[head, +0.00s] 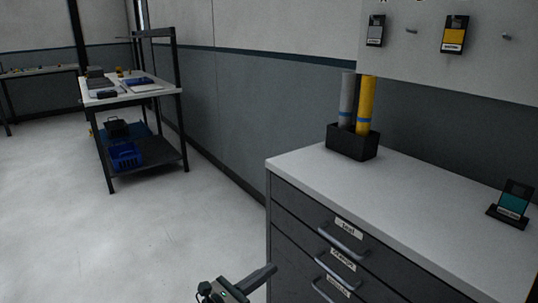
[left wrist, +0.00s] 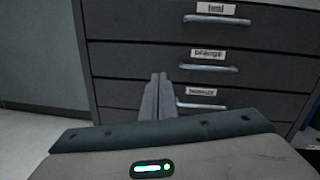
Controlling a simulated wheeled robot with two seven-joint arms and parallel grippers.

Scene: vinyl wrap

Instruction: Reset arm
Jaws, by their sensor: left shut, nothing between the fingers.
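My left gripper (head: 262,276) shows at the bottom of the head view, in front of the dark drawer cabinet (head: 290,215). It is shut and empty. In the left wrist view its fingers (left wrist: 158,82) are together, pointing at the cabinet's drawer fronts. The labelled drawers look closed. My right gripper is not in view.
On the cabinet's white top stand a black holder (head: 352,143) with a grey roll (head: 347,100) and a yellow roll (head: 366,100), and a small teal card stand (head: 514,200). A workbench (head: 130,92) stands at the back left. Floor left of the cabinet is clear.

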